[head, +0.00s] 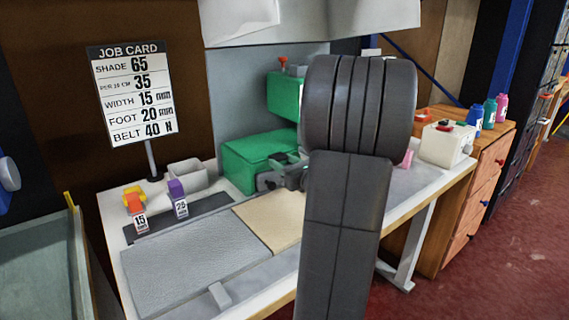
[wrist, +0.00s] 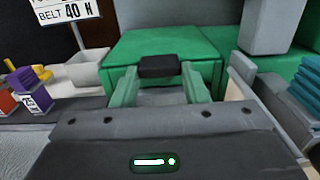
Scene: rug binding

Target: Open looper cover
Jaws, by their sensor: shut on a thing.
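The looper cover is the low green housing (head: 255,158) on the sewing machine, at the middle of the bench in the head view. In the wrist view its green front and top (wrist: 165,45) fill the upper middle. A dark block-shaped handle (wrist: 159,66) stands out at its front. My gripper (wrist: 160,74) reaches forward with a finger on each side of this handle and is shut on it. In the head view my gripper (head: 268,180) is at the cover's front, partly hidden behind my arm. I see no clear gap at the cover's edges.
A white box (head: 446,144) stands at the right.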

